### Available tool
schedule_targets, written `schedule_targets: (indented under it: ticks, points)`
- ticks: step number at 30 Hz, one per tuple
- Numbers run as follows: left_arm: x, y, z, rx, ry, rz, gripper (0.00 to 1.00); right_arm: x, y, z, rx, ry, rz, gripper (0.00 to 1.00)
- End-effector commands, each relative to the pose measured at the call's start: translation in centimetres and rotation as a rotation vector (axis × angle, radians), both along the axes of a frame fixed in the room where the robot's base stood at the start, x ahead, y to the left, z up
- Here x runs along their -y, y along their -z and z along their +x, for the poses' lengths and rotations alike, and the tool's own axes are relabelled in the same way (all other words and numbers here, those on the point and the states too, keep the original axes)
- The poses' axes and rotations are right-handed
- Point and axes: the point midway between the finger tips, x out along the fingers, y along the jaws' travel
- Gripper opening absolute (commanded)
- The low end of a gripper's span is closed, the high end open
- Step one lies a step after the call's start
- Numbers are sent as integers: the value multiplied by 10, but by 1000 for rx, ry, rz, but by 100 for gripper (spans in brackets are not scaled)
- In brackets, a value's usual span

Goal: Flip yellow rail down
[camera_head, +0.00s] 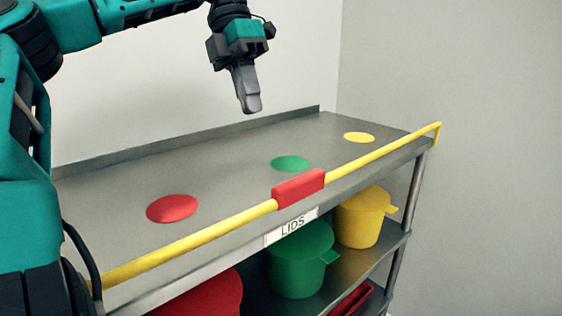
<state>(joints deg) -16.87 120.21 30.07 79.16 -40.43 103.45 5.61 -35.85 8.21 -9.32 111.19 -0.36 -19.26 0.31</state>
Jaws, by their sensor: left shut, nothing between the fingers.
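The yellow rail (372,158) runs along the front edge of the grey metal shelf top, from the lower left to a bent end at the far right. It stands up a little above the edge. A red grip (298,188) sits around its middle. My left gripper (252,108) points down above the back of the shelf top. It is shut and empty, well behind the rail and apart from it. My right gripper is not in view. The rail's left end is hidden behind my arm.
Red (172,208), green (290,163) and yellow (359,137) discs lie on the shelf top (235,170). A "LIDS" label (291,228) is on its front. Red (205,296), green (301,262) and yellow (361,218) containers stand below. Walls close the back and right.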

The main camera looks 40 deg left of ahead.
Motion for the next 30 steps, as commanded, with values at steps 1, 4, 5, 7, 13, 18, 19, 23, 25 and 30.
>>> schedule_targets:
  ticks: [1, 4, 5, 7, 13, 18, 19, 23, 25, 30]
  points:
    - [0, 1, 0, 0, 0, 0, 0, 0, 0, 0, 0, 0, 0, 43]
    - [1, 5, 0, 0, 0, -1, 0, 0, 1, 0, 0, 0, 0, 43]
    - [2, 8, 0, 0, 0, -1, 0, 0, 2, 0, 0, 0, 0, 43]
    - [6, 16, -1, 0, 2, -1, 0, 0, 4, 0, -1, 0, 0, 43]
    - [21, 54, -3, -3, 4, -4, 0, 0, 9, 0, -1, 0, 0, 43]
    - [34, 88, -3, -4, 2, -3, 0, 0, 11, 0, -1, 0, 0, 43]
    - [37, 93, -4, -3, 2, -4, 0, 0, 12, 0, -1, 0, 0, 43]
    - [56, 93, -5, 1, 4, 0, 0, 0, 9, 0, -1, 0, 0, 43]
    - [64, 93, -6, 1, 2, 0, 0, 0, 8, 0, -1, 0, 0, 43]
    - [75, 93, -7, 0, -1, -1, 0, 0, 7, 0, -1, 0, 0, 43]
